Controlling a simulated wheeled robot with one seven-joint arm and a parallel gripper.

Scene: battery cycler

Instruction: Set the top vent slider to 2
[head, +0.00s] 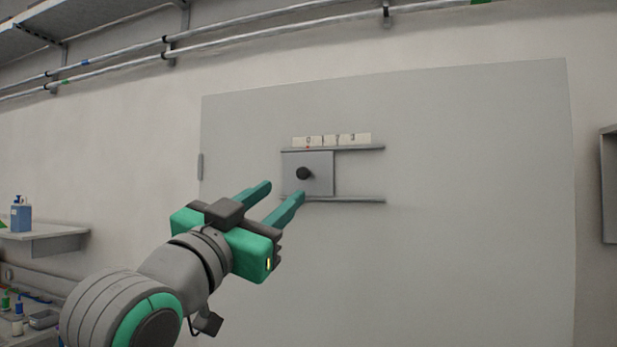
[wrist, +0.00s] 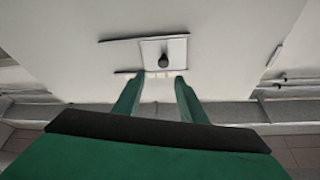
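The vent slider (head: 320,185) is a square grey plate with a dark round knob (head: 304,173). It sits at the left end of two horizontal rails on a large grey panel. A white label strip (head: 332,139) above the upper rail carries several marks; the leftmost looks like 0, with a small orange mark under it. My gripper (head: 280,195) is open and empty, its two green fingers pointing at the panel, below and left of the knob in the head view. In the wrist view the knob (wrist: 163,60) is beyond the fingertips (wrist: 158,77), apart from them.
The grey panel (head: 460,200) is bare right of the rails, and the track there is free. A shelf (head: 45,238) with a blue bottle (head: 21,214) is at the left. Pipes (head: 230,33) run along the wall above. A grey box (head: 609,185) is at the right edge.

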